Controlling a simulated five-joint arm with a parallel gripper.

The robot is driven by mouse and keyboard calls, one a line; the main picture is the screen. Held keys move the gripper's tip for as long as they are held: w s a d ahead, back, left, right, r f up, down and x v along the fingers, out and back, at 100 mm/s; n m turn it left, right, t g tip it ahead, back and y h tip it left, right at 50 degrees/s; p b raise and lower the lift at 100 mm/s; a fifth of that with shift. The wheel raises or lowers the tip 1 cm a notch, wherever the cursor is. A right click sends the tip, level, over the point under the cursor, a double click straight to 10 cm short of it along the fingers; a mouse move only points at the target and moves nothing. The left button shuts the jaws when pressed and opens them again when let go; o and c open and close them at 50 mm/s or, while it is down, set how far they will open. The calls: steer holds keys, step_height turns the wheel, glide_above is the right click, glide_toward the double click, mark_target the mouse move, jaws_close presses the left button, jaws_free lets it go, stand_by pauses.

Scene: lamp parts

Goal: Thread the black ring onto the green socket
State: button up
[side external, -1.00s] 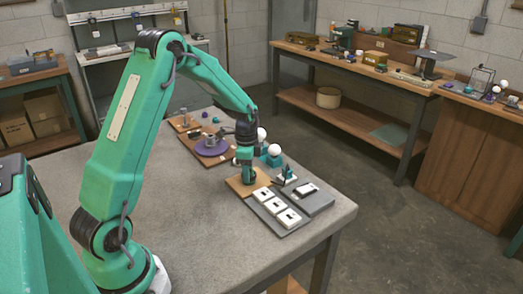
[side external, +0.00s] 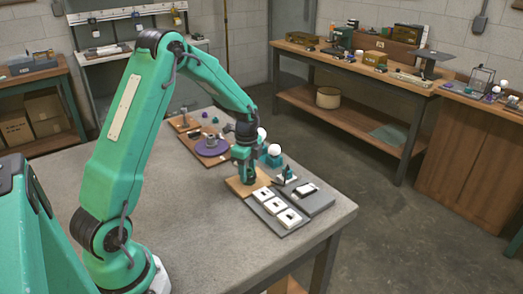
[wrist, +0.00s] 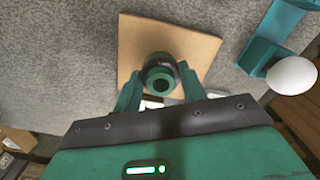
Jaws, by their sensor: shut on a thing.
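My gripper (side external: 247,177) points down over a wooden board (side external: 233,184) near the middle of the bench. In the wrist view its two green fingers (wrist: 160,88) are closed on the sides of a dark round part, the black ring (wrist: 151,64). Dark green shows around a dark round opening within the ring's outline. I cannot tell if that green is the green socket or if the ring sits around it. The side view hides the ring and socket behind the fingers. The board (wrist: 140,45) lies below the ring.
A grey tray with white switches (side external: 280,211) lies just in front of the board. A teal holder (wrist: 262,50) with a white bulb (wrist: 292,75) stands to the right. A purple disc (side external: 211,147) lies behind. Bare bench is free at left.

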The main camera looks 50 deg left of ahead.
steer(key=shift+s+f+m, duration=0.1)
steer(key=shift+f+m, duration=0.05)
steer(key=shift+m, duration=0.7)
steer(key=shift+s+f+m, duration=0.1)
steer(key=shift+m, duration=0.75)
steer(key=shift+m, duration=0.5)
steer(key=m, duration=0.4)
steer(key=shift+w, duration=0.1)
steer(key=shift+m, duration=0.9)
steer(key=m, duration=0.2)
steer(key=shift+f+m, duration=0.1)
steer(key=shift+m, duration=0.2)
steer(key=shift+w+d+m, duration=0.1)
steer(key=shift+m, duration=2.1)
